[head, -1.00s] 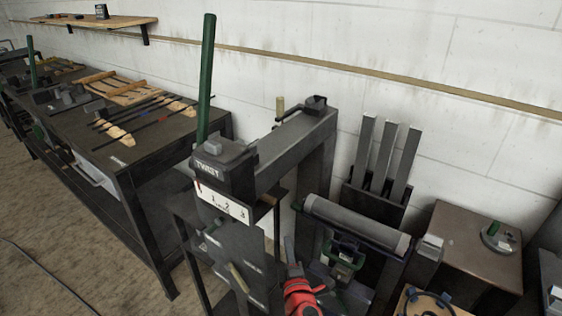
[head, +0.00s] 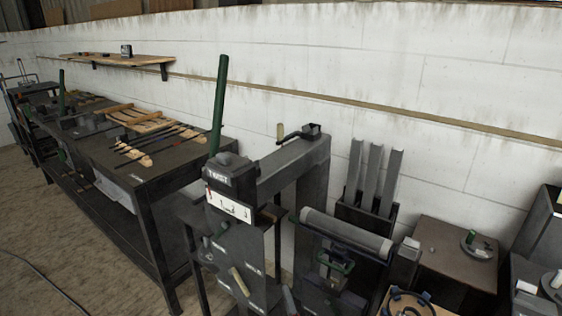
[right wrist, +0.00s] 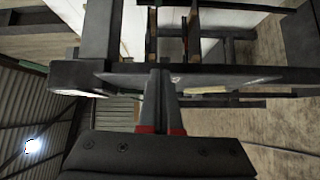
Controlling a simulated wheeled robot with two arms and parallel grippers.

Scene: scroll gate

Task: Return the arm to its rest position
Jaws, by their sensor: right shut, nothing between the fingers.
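My right gripper (right wrist: 161,75) is shut and empty in the right wrist view, its two dark fingers together with red at their bases. They point at a dark metal plate edge (right wrist: 215,76) of the machine; I cannot tell whether they touch it. In the head view I cannot make out the right gripper clearly. The dark machine frame (head: 290,165) has a green upright lever (head: 218,105), a block marked TWIST (head: 218,176) and a white numbered scale (head: 228,206). My left gripper is not in view.
A grey roller (head: 345,232) and upright metal bars (head: 373,180) stand right of the frame. A long workbench (head: 190,160) with wooden pieces runs along the wall at left. Bare floor (head: 60,245) lies in front of it.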

